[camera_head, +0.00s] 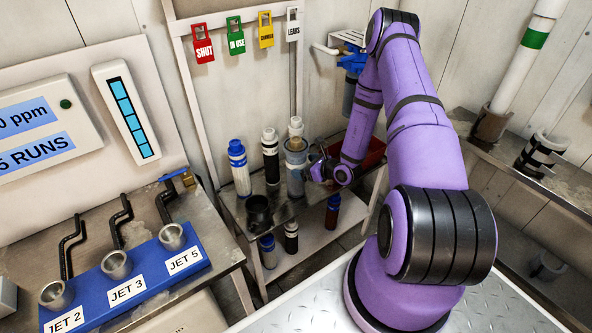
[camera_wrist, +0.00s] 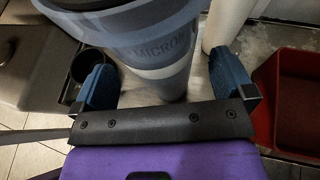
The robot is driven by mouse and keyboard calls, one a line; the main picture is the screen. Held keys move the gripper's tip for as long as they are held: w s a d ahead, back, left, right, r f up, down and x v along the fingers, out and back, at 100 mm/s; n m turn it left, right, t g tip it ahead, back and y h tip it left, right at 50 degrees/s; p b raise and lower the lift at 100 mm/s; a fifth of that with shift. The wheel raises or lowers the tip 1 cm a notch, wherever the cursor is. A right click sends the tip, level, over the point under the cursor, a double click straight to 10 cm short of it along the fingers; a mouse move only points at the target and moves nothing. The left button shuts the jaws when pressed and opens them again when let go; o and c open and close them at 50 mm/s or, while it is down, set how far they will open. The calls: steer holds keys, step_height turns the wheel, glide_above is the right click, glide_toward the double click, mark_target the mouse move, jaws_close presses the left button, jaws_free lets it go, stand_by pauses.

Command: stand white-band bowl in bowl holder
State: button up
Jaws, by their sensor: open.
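A grey-blue bowl (camera_head: 296,178) stands on the top shelf of the small rack in the head view. In the wrist view it is the large tapered bowl (camera_wrist: 150,32), marked "MICRON", with a pale band low down. My gripper (camera_head: 312,170) is open, its two blue fingers (camera_wrist: 165,88) one on either side of the bowl; I cannot tell whether they touch it. A black open cup (camera_head: 258,212), possibly the bowl holder, stands on the shelf's front left. A dark round cup (camera_wrist: 88,66) also shows left of the bowl in the wrist view.
A blue-capped bottle (camera_head: 239,168) and a dark banded bottle (camera_head: 270,158) stand left of the bowl. A red bin (camera_head: 371,152) lies close on the right. More bottles (camera_head: 332,212) stand on the lower shelf. A jet bench (camera_head: 125,285) is at left.

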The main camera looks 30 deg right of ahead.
steer(key=shift+x, duration=1.5)
steer(key=shift+r, duration=0.1)
steer(key=c, duration=1)
